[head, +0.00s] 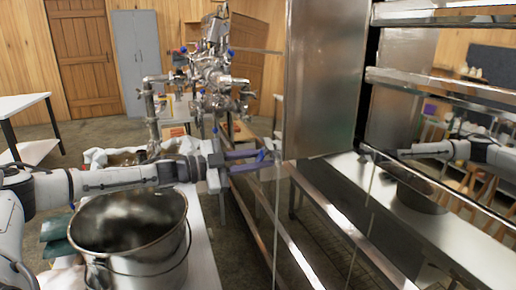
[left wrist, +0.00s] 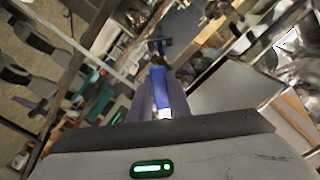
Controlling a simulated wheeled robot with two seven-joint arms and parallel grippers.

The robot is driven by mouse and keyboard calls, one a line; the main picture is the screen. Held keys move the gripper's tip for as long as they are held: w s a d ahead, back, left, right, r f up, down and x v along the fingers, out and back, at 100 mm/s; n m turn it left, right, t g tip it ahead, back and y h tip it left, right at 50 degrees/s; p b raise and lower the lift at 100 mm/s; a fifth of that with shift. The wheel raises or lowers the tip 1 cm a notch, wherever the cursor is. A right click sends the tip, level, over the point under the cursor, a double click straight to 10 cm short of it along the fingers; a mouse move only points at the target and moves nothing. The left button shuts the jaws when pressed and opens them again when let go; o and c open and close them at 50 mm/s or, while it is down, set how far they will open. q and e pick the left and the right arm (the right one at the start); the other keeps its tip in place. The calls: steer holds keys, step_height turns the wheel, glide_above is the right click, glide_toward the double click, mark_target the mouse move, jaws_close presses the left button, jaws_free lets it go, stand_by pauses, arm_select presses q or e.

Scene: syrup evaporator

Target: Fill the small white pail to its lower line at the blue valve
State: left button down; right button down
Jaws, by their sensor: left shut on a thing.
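My left gripper (head: 262,160) reaches in from the left, past the steel pot, and is shut in front of the tall steel panel. In the left wrist view a blue lever-like piece (left wrist: 160,88) lies between its fingers; it looks like the blue valve's handle. The valve body behind it is hard to make out. I cannot make out a small white pail in either view. My right gripper is not clearly in view; the arm shape at the right looks like a reflection in polished steel.
A large steel pot (head: 130,245) with a wire handle stands under my left arm. Steel pipework with blue knobs (head: 215,75) rises behind. The steel panel (head: 325,80) and rails close off the right. A white table (head: 20,104) stands far left.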

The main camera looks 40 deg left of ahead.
arm_select(q)
steer(key=shift+s+d+f+n+p, duration=0.1)
steer(key=shift+d+n+p, duration=0.05)
steer(key=shift+n+p, duration=0.25)
steer(key=shift+f, duration=0.1)
steer(key=c, duration=1.6)
jaws_free()
steer(key=shift+c, duration=0.2)
steer(key=v, duration=1)
steer(key=shift+s+p, duration=0.15)
steer(key=shift+p, duration=0.25)
